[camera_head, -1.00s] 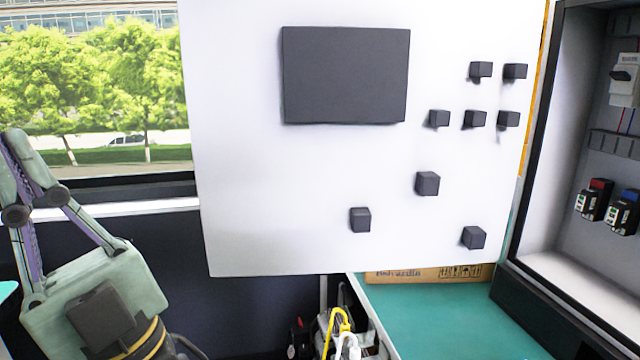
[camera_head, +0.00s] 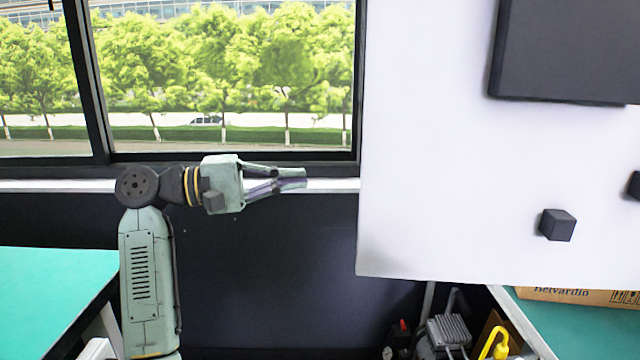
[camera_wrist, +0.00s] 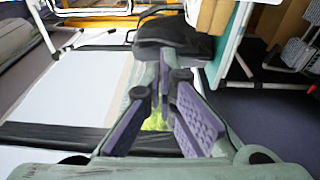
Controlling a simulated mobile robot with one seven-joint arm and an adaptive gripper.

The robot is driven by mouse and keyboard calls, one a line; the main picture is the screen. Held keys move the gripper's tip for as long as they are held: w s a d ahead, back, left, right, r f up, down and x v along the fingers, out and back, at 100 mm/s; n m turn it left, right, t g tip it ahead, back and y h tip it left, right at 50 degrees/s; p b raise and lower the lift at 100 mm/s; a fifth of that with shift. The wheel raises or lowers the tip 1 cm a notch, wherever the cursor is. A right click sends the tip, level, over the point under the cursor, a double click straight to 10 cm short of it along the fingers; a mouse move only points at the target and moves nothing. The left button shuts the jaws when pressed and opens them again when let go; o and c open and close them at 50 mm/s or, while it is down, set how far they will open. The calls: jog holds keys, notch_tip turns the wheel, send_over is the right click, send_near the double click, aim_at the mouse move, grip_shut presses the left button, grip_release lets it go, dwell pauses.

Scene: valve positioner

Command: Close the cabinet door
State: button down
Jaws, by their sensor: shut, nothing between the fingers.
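The cabinet door (camera_head: 440,190) is a large white panel at the right of the head view. It hangs open, and a dark grey screen-like block (camera_head: 575,50) and small dark cubes stick out from its face. Its right part lies outside the head view, and the cabinet body is not in view there. My gripper (camera_head: 302,178) is left of the door's left edge, pointing right towards it, with a visible gap between. Its fingers are shut and empty. In the wrist view, the purple-padded fingers (camera_wrist: 165,88) show, and I cannot make out the door for certain.
A green tabletop (camera_head: 50,285) is at the lower left, and another green surface (camera_head: 600,325) lies below the door at the lower right. A cardboard box (camera_head: 575,296) and yellow-handled equipment (camera_head: 493,343) are under the door. A window (camera_head: 230,80) is behind.

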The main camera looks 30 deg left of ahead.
jog(key=w+d+p, duration=0.3)
jog(key=d+p, duration=0.1)
jog(key=d, duration=0.4)
jog(key=shift+w+d+f, duration=0.15)
jog(key=shift+d+f, duration=0.15)
dwell(0.3)
